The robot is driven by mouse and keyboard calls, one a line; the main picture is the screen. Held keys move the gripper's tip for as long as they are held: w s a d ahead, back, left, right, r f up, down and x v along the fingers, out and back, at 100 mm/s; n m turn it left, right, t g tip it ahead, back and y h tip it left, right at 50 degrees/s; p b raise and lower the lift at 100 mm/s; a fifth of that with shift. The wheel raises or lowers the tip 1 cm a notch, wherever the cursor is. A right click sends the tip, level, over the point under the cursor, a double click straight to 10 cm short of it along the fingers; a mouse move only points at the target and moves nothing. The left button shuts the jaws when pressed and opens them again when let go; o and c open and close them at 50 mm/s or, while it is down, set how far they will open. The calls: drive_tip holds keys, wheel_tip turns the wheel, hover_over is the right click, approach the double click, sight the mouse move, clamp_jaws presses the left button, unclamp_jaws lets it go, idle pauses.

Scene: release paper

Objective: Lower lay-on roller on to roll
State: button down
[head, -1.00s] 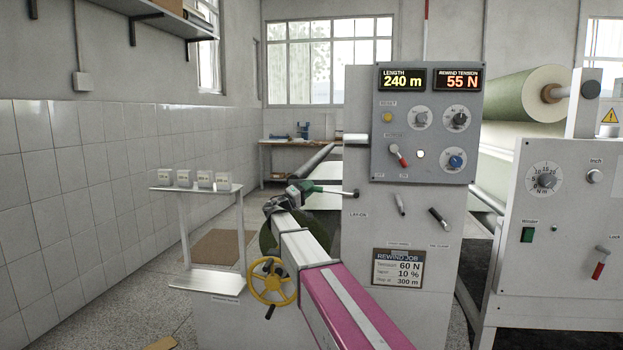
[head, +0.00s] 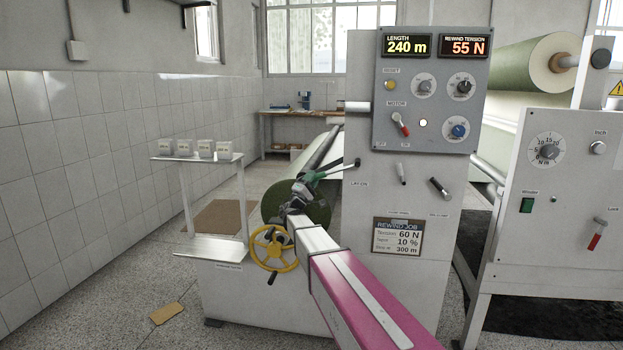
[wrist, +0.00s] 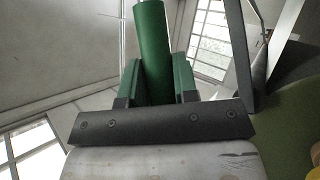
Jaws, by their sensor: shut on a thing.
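My gripper (head: 305,184) is shut on the green handle (head: 318,175) of the lay-on lever, left of the grey machine face. In the wrist view the green handle (wrist: 153,45) stands between my two fingers (wrist: 157,92). The lever's rod slopes up to the right to a dark end (head: 356,163) above the LAY-ON label. The long grey lay-on roller (head: 322,148) runs back behind the handle. The green roll (head: 318,204) is below, partly hidden by my arm. I cannot tell whether roller and roll touch.
A yellow handwheel (head: 259,247) is left of my arm. A white stand (head: 209,248) with several small boxes is farther left. The control panel (head: 425,95) reads 240 m and 55 N. A brown piece (head: 166,313) lies on the floor.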

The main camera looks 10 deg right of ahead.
drive_tip(key=c, duration=0.9)
unclamp_jaws()
drive_tip(key=v, duration=1)
drive_tip(key=shift+s+a+f, duration=0.2)
drive_tip(key=shift+f, duration=0.1)
drive_tip(key=s+d+f+m+g+y, duration=0.6)
drive_tip(key=s+d+f+g, duration=0.7)
drive_tip(key=s+d+f, duration=0.4)
drive_tip(key=s+a+f+g+y, duration=0.1)
drive_tip(key=s+a+f+y, duration=0.1)
drive_tip(key=s+f+y, duration=0.2)
drive_tip(key=s+a+f+m+g+y, duration=0.1)
drive_tip(key=s+a+f+g+y, duration=0.1)
drive_tip(key=s, duration=0.4)
drive_tip(key=s+a+f+m+g+y, duration=0.1)
drive_tip(key=s+a+f+y, duration=0.3)
drive_tip(key=s+f+y, duration=0.1)
drive_tip(key=shift+s+f+g+y, duration=0.25)
drive_tip(key=shift+f+y, duration=0.2)
drive_tip(key=shift+y, duration=0.45)
